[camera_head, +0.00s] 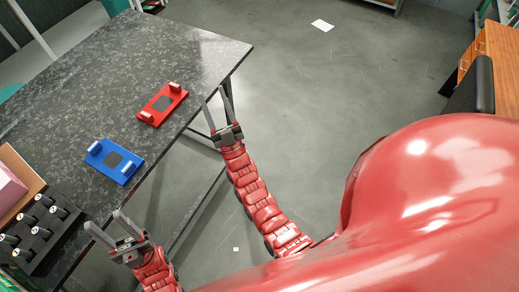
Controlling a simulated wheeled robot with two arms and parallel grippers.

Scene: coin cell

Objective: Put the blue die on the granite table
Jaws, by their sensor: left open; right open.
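The blue die (113,161) lies flat on the granite table (135,75), left of centre. It is a blue plate with a dark square in its middle and pale posts at two ends. A red die (162,104) of the same form lies on the table near its right edge. My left gripper (104,222) is open and empty, by the table's front edge below the blue die. My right gripper (215,98) is open and empty, just off the table's right edge beside the red die. Neither gripper touches a die.
A black rack (38,232) with several round-topped pieces stands at the lower left. A cardboard box (14,178) with something pink in it is behind the rack. The far part of the table is mostly clear. A wooden desk (502,75) and black chair (480,88) stand at right.

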